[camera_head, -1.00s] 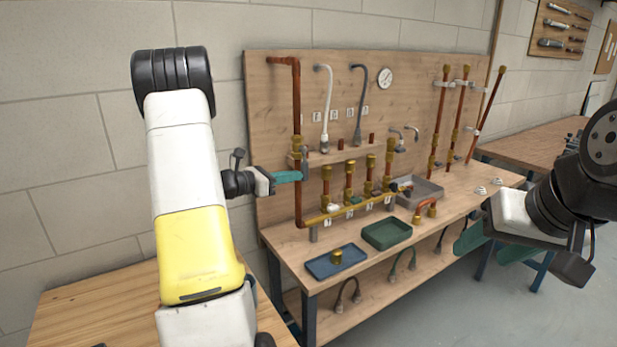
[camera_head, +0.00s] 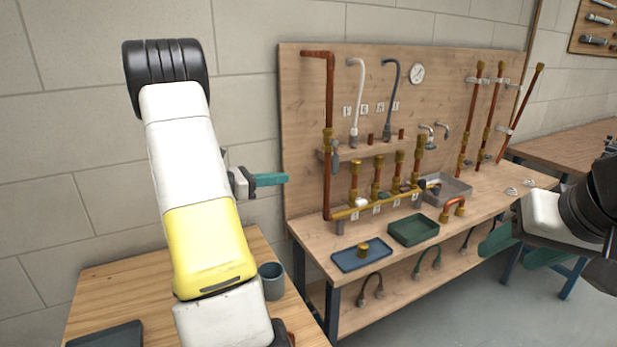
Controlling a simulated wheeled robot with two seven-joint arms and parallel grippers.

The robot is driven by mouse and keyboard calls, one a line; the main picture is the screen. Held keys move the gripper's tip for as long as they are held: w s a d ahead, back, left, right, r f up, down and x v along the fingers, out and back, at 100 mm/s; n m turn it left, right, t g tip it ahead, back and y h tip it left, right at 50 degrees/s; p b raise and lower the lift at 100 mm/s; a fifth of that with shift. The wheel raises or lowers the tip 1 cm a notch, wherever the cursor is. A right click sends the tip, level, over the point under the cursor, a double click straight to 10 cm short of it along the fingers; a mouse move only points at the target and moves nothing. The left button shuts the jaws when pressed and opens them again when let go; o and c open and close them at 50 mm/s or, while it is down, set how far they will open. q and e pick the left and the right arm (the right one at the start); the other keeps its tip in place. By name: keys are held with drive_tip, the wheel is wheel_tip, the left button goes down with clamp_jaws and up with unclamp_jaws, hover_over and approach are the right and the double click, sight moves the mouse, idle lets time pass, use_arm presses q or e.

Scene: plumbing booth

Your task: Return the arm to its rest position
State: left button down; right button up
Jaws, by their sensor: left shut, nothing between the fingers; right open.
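My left arm rises on the left of the head view. Its gripper (camera_head: 271,179) has teal fingers that point right, shut and empty, in front of the wall beside the pegboard's left edge. It is apart from the vertical copper pipe (camera_head: 329,95). My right gripper (camera_head: 518,249) comes in from the right edge with its teal fingers apart and empty, in front of the workbench's right front side. Most of the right arm is out of view.
The workbench (camera_head: 300,232) carries a brass manifold (camera_head: 372,208), a blue tray (camera_head: 350,262) with a brass fitting, a green tray (camera_head: 401,238) and a grey tray (camera_head: 462,190). A wooden table (camera_head: 95,290) with a grey cup (camera_head: 272,287) and a dark tray (camera_head: 110,337) stands at lower left.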

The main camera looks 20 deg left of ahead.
idle(0.4)
use_arm(q)
drive_tip(key=s+d+r+m+g, duration=0.35)
drive_tip(key=s+d+m, duration=0.2)
drive_tip(key=d, duration=0.45)
drive_tip(key=s+d+r+m+g, duration=0.2)
drive_tip(key=s+d+m+g, duration=0.3)
drive_tip(key=d+m, duration=0.3)
drive_tip(key=s+d+r+m+t+y, duration=0.2)
drive_tip(key=s+d+m+y, duration=0.1)
drive_tip(key=s+m+y, duration=0.6)
drive_tip(key=s+m, duration=0.4)
drive_tip(key=m, duration=0.1)
drive_tip(key=shift+s+m, duration=0.25)
drive_tip(key=shift+m, duration=0.1)
